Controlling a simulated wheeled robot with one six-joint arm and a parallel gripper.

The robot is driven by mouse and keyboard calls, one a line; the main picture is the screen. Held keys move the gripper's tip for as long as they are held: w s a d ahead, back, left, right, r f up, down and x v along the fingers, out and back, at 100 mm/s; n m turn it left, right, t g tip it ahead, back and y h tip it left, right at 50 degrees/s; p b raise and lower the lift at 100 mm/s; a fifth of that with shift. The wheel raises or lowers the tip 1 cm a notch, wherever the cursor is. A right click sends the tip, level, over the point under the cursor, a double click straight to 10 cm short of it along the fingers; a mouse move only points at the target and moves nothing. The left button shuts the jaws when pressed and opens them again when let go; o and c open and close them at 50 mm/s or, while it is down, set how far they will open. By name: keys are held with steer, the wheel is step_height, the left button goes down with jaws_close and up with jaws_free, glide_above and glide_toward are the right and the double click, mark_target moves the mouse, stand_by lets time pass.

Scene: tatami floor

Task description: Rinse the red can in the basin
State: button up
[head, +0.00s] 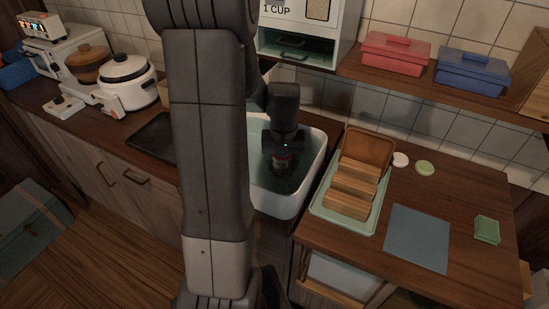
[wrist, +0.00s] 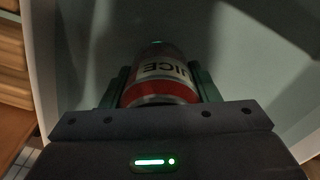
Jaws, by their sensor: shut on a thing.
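The red can (wrist: 162,92) lies between the two fingers of my gripper (wrist: 160,85) in the wrist view. It has a white label band with the letters "UICE" showing. In the head view the can (head: 282,161) shows as a small red patch below my gripper (head: 283,165), inside the white basin (head: 316,160). My gripper is shut on the can. The basin's pale wall (wrist: 75,55) surrounds it in the wrist view. Most of the can's far end is hidden, and I cannot tell whether it touches the basin floor or water.
A green tray (head: 325,212) with wooden blocks stands right of the basin, beside a blue mat (head: 418,238). A dark tray (head: 155,137) and a white rice cooker (head: 128,82) are to the left. A shelf with a red box (head: 396,54) and a blue box (head: 472,74) hangs above.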

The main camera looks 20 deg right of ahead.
steer(key=shift+w+a, duration=1.7)
steer(key=shift+w, duration=0.2)
steer(key=shift+s+d, duration=0.9)
steer(key=shift+s, duration=0.1)
steer(key=shift+r+p, duration=4.5)
steer(key=shift+r, duration=1.25)
steer(key=shift+r, duration=0.1)
step_height(320, 180, up, 4)
steer(key=p, duration=0.3)
